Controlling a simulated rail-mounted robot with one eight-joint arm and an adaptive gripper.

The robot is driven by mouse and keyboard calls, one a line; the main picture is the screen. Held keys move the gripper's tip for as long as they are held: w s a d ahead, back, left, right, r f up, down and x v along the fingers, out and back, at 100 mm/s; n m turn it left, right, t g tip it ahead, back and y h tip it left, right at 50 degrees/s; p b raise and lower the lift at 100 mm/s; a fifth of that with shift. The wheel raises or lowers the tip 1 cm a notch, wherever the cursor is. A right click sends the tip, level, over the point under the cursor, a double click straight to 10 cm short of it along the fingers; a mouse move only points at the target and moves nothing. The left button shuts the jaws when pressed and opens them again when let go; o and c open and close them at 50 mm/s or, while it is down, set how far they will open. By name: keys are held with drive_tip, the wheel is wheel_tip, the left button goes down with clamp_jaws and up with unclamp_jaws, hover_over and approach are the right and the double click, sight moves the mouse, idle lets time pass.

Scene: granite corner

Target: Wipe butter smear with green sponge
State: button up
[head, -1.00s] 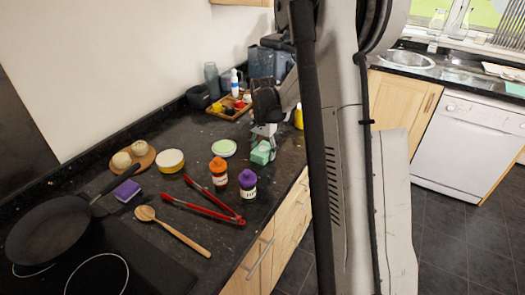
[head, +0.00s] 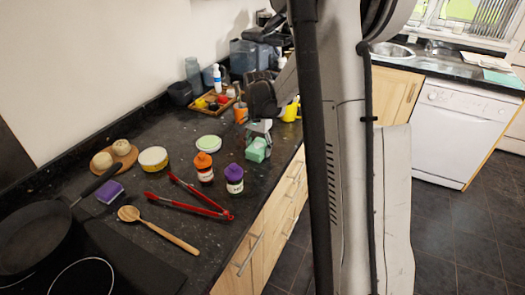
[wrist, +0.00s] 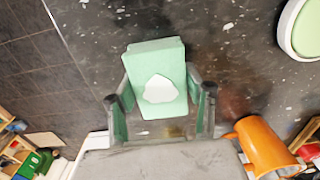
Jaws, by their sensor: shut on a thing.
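The green sponge (head: 257,150) is a pale green block near the counter's front edge in the head view. My gripper (head: 259,135) is above it and shut on it. In the wrist view the sponge (wrist: 155,52) sits between the two fingers of my gripper (wrist: 158,78), with a whitish irregular patch on its face. I cannot tell whether that patch is butter. The sponge looks low over the dark counter; contact with it is unclear. I cannot pick out the butter smear with certainty among the counter's pale specks.
A pale green-topped round dish (head: 208,141) lies left of the sponge. An orange mug (wrist: 265,147) and a tray (head: 208,107) are behind. A purple sponge (head: 109,192) lies far left.

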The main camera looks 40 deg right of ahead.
drive_tip(key=shift+w+a+b, duration=0.1)
drive_tip(key=shift+w+a, duration=0.3)
drive_tip(key=shift+w, duration=0.3)
drive_tip(key=shift+w+a+b, duration=0.1)
drive_tip(key=shift+w+a, duration=0.25)
drive_tip(key=shift+w, duration=0.35)
drive_tip(key=shift+w+a+b, duration=0.1)
drive_tip(key=shift+w+a, duration=0.3)
drive_tip(key=shift+w, duration=0.3)
drive_tip(key=shift+w+a+r, duration=0.1)
drive_tip(key=shift+w+r, duration=0.05)
drive_tip(key=shift+w, duration=0.05)
wheel_tip(320, 180, up, 3)
drive_tip(key=shift+s+r+p, duration=0.15)
drive_tip(key=shift+r+p, duration=0.05)
drive_tip(key=shift+p, duration=0.55)
wheel_tip(320, 180, up, 4)
drive_tip(key=shift+r+p, duration=0.25)
drive_tip(key=shift+p, duration=0.75)
